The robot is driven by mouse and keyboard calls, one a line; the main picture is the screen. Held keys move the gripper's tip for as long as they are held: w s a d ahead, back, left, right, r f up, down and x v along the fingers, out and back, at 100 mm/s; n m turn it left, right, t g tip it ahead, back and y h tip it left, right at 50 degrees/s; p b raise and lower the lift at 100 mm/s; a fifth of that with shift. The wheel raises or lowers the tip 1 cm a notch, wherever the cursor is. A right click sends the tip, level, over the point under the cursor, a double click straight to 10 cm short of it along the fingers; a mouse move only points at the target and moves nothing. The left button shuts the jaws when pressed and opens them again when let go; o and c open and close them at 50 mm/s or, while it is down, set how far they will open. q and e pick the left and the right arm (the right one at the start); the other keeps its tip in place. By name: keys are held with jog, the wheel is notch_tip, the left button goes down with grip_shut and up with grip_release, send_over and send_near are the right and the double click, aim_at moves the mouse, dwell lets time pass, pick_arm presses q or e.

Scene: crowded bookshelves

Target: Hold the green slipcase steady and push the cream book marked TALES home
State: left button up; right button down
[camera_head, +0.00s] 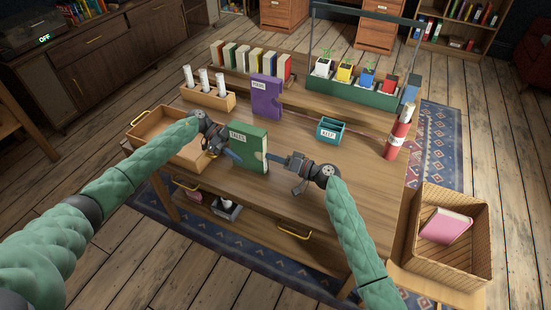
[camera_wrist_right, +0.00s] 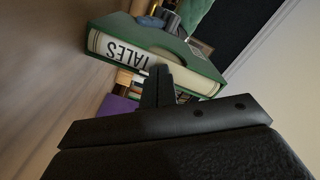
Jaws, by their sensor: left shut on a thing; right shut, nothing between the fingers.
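The green slipcase (camera_head: 250,150) stands upright on the wooden table, with a white TALES label on its face. My left gripper (camera_head: 232,155) is shut on its left side. In the right wrist view the cream book (camera_wrist_right: 112,52) marked TALES sits inside the green slipcase (camera_wrist_right: 165,40), with its spine in the open side. How far it stands out is hard to tell. My right gripper (camera_head: 272,157) is shut and empty, pointing at the spine from the right. Its fingertips (camera_wrist_right: 160,70) overlap the spine's edge in the wrist view; I cannot tell whether they touch.
A purple slipcase (camera_head: 266,97) stands behind. A teal box (camera_head: 330,130) and a red cylinder (camera_head: 397,138) are to the right. An open wooden tray (camera_head: 150,131) lies at left. A planter (camera_head: 355,92) and book row (camera_head: 250,60) line the back. A wicker basket (camera_head: 475,255) holds a pink book.

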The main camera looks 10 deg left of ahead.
jog(key=shift+a, duration=0.2)
jog(key=shift+v, duration=7.45)
pick_arm(q)
jog(key=o, duration=0.9)
